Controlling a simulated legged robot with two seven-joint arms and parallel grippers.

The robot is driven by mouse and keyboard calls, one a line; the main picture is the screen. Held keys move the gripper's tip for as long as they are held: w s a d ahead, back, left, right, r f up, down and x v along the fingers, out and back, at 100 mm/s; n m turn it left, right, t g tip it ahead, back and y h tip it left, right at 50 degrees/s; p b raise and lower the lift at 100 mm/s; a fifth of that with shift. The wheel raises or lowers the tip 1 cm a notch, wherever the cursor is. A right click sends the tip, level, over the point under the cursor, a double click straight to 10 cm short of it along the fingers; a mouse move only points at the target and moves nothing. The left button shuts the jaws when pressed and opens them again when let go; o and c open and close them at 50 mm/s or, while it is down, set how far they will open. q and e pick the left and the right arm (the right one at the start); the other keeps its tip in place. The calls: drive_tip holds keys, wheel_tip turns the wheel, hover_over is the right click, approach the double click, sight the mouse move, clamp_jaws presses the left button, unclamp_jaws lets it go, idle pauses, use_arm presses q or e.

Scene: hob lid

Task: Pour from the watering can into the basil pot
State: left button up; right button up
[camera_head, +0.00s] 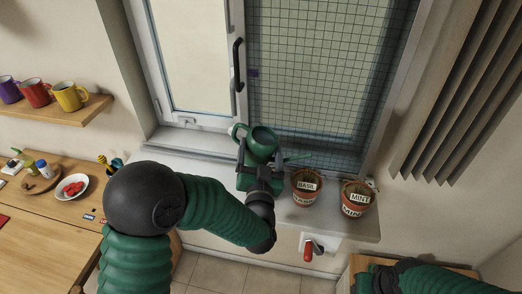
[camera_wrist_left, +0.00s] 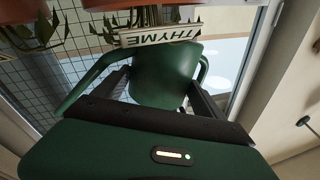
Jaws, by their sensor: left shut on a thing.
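The green watering can (camera_head: 262,146) is above the windowsill in the head view, its round opening facing up. Its spout points right, ending behind and above the basil pot (camera_head: 306,188). My left gripper (camera_head: 260,172) is shut on the can. The left wrist view shows the can body (camera_wrist_left: 165,75) between the fingers, with the spout at the left and the handle at the right. The basil pot is terracotta with a white BASIL label and stands on the sill right of the gripper. My right arm's dark end (camera_head: 385,277) is at lower right; its jaws are unclear.
A mint pot (camera_head: 356,199) stands right of the basil. A THYME label (camera_wrist_left: 160,37) shows beyond the can in the wrist view. The window mesh (camera_head: 325,75) is close behind. A red-handled valve (camera_head: 308,250) is below the sill. Mugs (camera_head: 70,95) stand on a left shelf.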

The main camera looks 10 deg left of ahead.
sight(264, 142)
use_arm(q)
drive_tip(key=shift+r+m+t+p, duration=0.5)
drive_tip(key=shift+r+m+p, duration=0.2)
drive_tip(key=shift+r+m, duration=0.65)
idle(0.7)
drive_tip(key=shift+s+d+r+m+t+h+p, duration=0.1)
drive_tip(key=shift+d+r+m+t+h+p, duration=0.15)
drive_tip(key=shift+r+m+p, duration=0.35)
drive_tip(key=shift+d+r+m+t+h+p, duration=0.1)
drive_tip(key=shift+r+m+t+h+p, duration=0.2)
drive_tip(key=shift+r+m, duration=0.6)
idle(0.8)
drive_tip(key=f+n+g+b, duration=0.1)
drive_tip(key=f+n+b, duration=0.1)
drive_tip(key=f+n, duration=0.1)
drive_tip(key=f+n+g+y+b, duration=0.1)
drive_tip(key=f+n+b, duration=0.1)
drive_tip(key=f+n, duration=0.1)
drive_tip(key=shift+a+f+n+y, duration=0.25)
drive_tip(key=shift+f+n, duration=0.1)
drive_tip(key=shift+f, duration=0.1)
drive_tip(key=r+p, duration=0.1)
drive_tip(key=r+n+p, duration=0.1)
drive_tip(key=p, duration=0.1)
drive_tip(key=r+n+g+p, duration=0.1)
drive_tip(key=shift+d+r, duration=0.4)
drive_tip(key=shift+s+d+r+n+p, duration=0.1)
drive_tip(key=shift+s+r+n+p, duration=0.15)
drive_tip(key=shift+r+n+p, duration=0.25)
drive_tip(key=shift+f, duration=0.3)
